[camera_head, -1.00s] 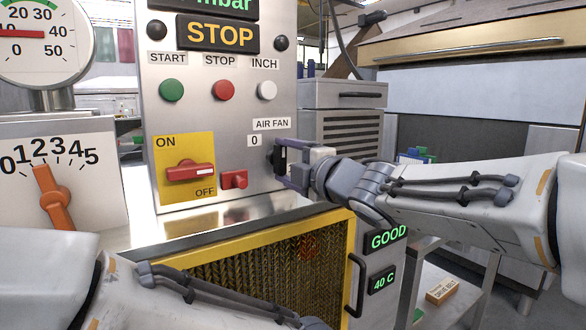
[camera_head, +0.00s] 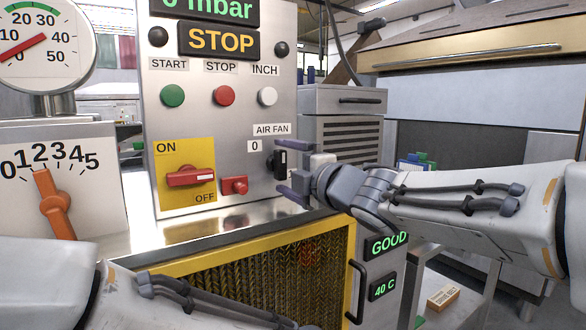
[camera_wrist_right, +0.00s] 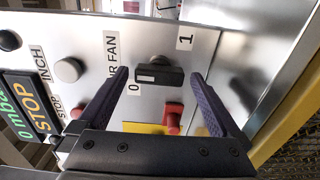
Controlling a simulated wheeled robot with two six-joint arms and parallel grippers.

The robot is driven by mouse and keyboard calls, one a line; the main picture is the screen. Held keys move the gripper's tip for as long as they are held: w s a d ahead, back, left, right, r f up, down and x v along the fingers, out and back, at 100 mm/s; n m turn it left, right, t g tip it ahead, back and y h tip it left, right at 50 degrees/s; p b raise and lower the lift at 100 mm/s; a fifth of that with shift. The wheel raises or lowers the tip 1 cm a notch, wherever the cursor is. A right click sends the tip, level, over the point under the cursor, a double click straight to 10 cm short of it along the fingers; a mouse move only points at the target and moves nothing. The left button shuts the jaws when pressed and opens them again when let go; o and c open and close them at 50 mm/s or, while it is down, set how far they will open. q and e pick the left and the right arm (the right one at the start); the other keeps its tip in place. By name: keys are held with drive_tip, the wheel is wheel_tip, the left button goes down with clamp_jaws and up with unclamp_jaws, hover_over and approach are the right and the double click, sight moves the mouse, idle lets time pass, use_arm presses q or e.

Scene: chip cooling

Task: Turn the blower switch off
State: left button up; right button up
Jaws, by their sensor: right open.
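The black AIR FAN knob (camera_head: 280,161) is on the steel panel, below its label and beside the "0". In the right wrist view the knob (camera_wrist_right: 168,77) sits between the "0" and "1" labels, its white mark at the end near the "0". My left gripper is out of view; only my left arm shows.
A red-handled switch (camera_head: 190,177) on a yellow plate and a small red knob (camera_head: 234,186) are left of the gripper. A yellow-framed grille (camera_head: 255,243) lies below. The top display (camera_head: 208,8) reads 0 mbar. The gauge needle (camera_head: 24,47) points near 0.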

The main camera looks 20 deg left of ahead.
drive_tip(key=v, duration=1)
drive_tip(key=shift+s+f, duration=0.1)
